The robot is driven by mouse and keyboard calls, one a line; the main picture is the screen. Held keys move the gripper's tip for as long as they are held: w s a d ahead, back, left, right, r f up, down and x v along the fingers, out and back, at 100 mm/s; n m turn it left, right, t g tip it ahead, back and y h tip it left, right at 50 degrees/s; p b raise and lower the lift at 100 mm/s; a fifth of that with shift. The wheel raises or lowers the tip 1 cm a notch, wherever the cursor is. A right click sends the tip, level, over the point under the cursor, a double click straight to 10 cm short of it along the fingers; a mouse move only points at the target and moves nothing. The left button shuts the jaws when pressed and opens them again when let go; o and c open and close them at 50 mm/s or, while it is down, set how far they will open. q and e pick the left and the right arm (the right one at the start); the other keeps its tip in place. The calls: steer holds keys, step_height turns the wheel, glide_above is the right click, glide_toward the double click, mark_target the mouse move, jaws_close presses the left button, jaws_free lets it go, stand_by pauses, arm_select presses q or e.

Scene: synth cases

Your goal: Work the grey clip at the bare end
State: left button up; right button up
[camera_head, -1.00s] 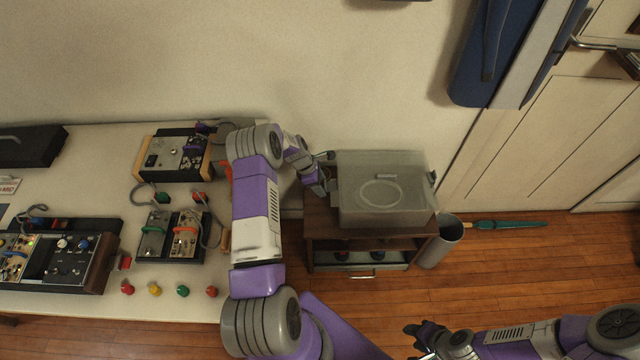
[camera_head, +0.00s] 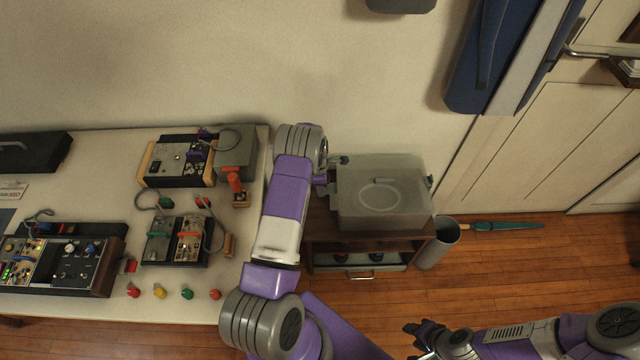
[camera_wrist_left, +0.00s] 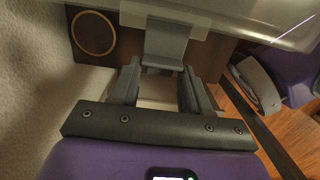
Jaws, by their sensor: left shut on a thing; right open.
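A grey lidded box (camera_head: 385,210) with an oval mark on its lid stands on a dark wooden cabinet. Its lid looks down. In the left wrist view a flat grey clip (camera_wrist_left: 166,42) hangs at the box's near end, under the pale rim. My left gripper (camera_wrist_left: 160,92) is shut on the clip's lower part, its two fingers on either side. In the head view my left gripper is at the box's left end, mostly hidden by my arm. Another clip (camera_head: 430,181) shows at the box's right end. My right gripper (camera_head: 424,340) is open and empty over the floor, low in the picture.
A white table (camera_head: 110,310) on the left holds several control boxes, cables and coloured knobs.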

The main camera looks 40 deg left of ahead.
mark_target(328, 189)
arm_select(q)
steer(key=shift+w+d+r+g+y, duration=0.25)
steer(key=shift+r+g+y, duration=0.1)
steer(key=shift+g+y, duration=0.2)
steer(key=shift+d+r+g+y+b, duration=0.1)
steer(key=shift+r+g+y+b, duration=0.25)
steer(key=shift+g+y, duration=0.3)
steer(key=shift+r, duration=0.1)
steer(key=o, duration=0.8)
steer(key=shift+p+v, duration=1.05)
steer(key=shift+v, duration=2.7)
steer(key=shift+d, duration=0.2)
